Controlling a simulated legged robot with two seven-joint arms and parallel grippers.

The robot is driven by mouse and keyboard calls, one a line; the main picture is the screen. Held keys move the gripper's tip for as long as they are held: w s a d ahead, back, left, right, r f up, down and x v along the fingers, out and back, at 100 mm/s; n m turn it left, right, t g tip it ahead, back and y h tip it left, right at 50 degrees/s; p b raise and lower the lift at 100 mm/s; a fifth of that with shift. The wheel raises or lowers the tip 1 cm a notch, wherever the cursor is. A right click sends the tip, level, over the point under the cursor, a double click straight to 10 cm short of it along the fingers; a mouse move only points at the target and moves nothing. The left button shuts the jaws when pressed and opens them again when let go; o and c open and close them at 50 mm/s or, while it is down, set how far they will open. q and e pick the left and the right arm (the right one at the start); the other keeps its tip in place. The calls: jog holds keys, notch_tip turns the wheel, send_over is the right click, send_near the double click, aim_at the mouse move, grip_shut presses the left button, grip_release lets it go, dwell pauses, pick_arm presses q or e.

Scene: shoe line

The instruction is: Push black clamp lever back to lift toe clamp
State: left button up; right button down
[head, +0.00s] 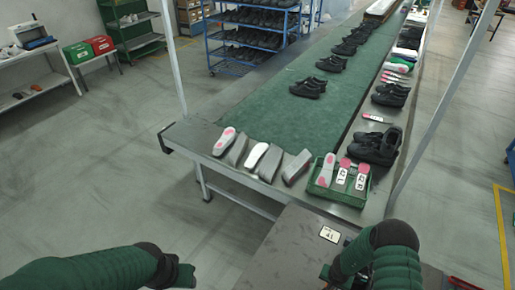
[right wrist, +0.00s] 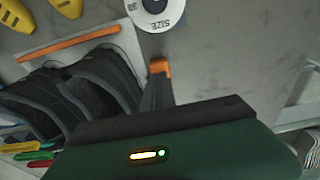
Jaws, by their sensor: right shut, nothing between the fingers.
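In the right wrist view, a narrow dark piece with an orange tip juts from my dark green gripper housing; it appears to be the shut fingers of my right gripper (right wrist: 160,68), with nothing held. I cannot make out a black clamp lever or toe clamp in either view. In the head view my right forearm reaches over the dark bench (head: 290,250) at the bottom, and its gripper is mostly hidden. My left gripper (head: 184,276) is at the bottom edge, left of the bench; its fingers are not clear.
In the right wrist view, a white size disc (right wrist: 156,12), an orange strip (right wrist: 70,42) and dark curved objects (right wrist: 75,95) lie near the fingers. In the head view, a green crate (head: 325,190) with insoles stands on the line's near end. Black shoes (head: 308,88) line the green belt.

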jog(key=shift+w+d+r+p, duration=0.1)
jog(key=shift+w+d+p, duration=0.1)
jog(key=shift+p, duration=0.8)
jog(key=shift+w+d+f+b, duration=0.1)
jog(key=shift+f+b, duration=0.2)
jog(key=shift+b, duration=0.1)
jog(key=shift+w+d+b, duration=0.5)
jog(key=shift+w+b, duration=0.35)
jog(key=shift+b, duration=0.4)
jog(key=shift+r, duration=0.1)
jog(key=shift+s+a, duration=0.15)
jog(key=shift+s+a+p, duration=0.35)
jog(key=shift+s+p, duration=0.05)
jog(key=shift+s, duration=0.15)
notch_tip(320, 180, up, 9)
jog(key=p, duration=0.7)
jog(key=shift+p, duration=0.35)
